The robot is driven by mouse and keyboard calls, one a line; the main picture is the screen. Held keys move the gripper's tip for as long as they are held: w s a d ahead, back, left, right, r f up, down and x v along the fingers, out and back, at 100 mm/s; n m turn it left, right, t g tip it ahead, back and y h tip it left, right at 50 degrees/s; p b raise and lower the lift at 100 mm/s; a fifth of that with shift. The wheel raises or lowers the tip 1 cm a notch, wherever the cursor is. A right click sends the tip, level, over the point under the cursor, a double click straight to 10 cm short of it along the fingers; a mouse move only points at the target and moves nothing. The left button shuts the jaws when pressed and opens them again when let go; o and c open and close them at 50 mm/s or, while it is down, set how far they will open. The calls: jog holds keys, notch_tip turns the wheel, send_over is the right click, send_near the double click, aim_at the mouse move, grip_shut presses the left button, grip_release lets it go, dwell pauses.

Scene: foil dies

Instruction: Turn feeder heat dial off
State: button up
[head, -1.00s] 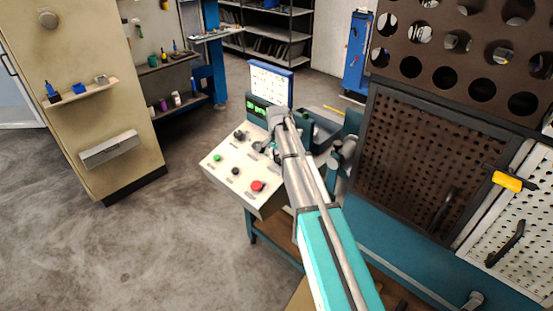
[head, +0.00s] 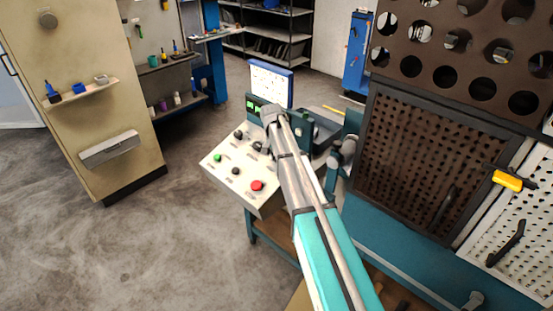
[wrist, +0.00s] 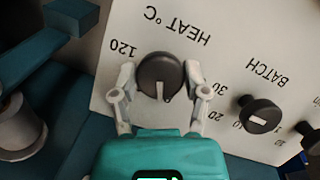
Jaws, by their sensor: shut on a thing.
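The heat dial (wrist: 158,72) is a dark round knob with a pale pointer mark, on a cream panel (wrist: 225,45) under upside-down HEAT °C lettering. The pointer mark is toward the lower side of the knob in the wrist view. My gripper (wrist: 161,80) is shut on the dial, one pale finger on each side. In the head view the sloping control panel (head: 222,172) stands at the centre, and my arm reaches over its right side, hiding the heat dial and my fingertips.
A batch dial (wrist: 259,115) sits right of the heat dial. In the head view the panel has a red button (head: 257,185), a green button (head: 217,157) and a screen (head: 270,83) behind it. A dark perforated rack (head: 420,165) stands close on the right.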

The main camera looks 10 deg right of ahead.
jog(key=n+h, duration=0.1)
jog(key=n, duration=0.2)
jog(key=n+h, duration=0.1)
jog(key=n, duration=0.2)
jog(key=shift+w+g+b, duration=0.1)
jog(key=shift+g+b, duration=0.2)
jog(key=shift+b, duration=0.05)
jog(key=n+h, duration=0.1)
jog(key=n, duration=0.2)
jog(key=n+b, duration=0.1)
jog(key=n, duration=0.2)
jog(key=shift+a+n+t+h, duration=0.15)
jog(key=shift+n+t+h, duration=0.15)
jog(key=shift+t+h, duration=0.1)
jog(key=o, duration=1.1)
jog(key=shift+r, duration=0.1)
